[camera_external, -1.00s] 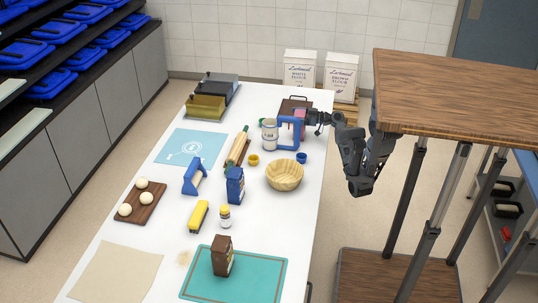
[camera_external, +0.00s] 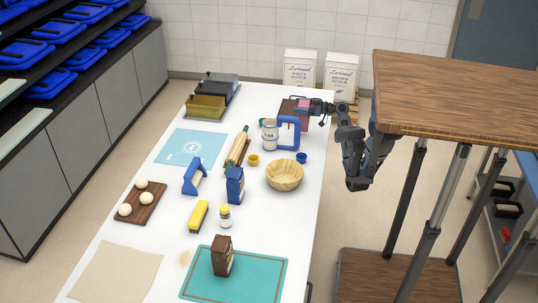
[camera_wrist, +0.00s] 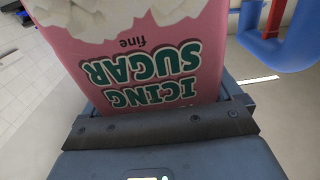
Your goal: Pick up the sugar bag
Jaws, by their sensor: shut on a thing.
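The sugar bag (camera_wrist: 150,65) is pink, with green "ICING SUGAR" lettering and white cubes printed on it. It fills the upper middle of the wrist view, its print upside down there. In the external view only a small pink part of the sugar bag (camera_external: 303,105) shows, at the far right of the white table. My gripper (camera_external: 307,108) is shut on the bag, and the bag appears raised off the table. The bag's far side and the fingertips are hidden in the wrist view.
The blue stand (camera_external: 290,128) and white canister (camera_external: 269,133) are close in front of the bag. A dark brown box (camera_external: 287,106) is just left of it. Two flour containers (camera_external: 300,69) stand behind the table. A wooden bowl (camera_external: 284,175) sits nearer the camera.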

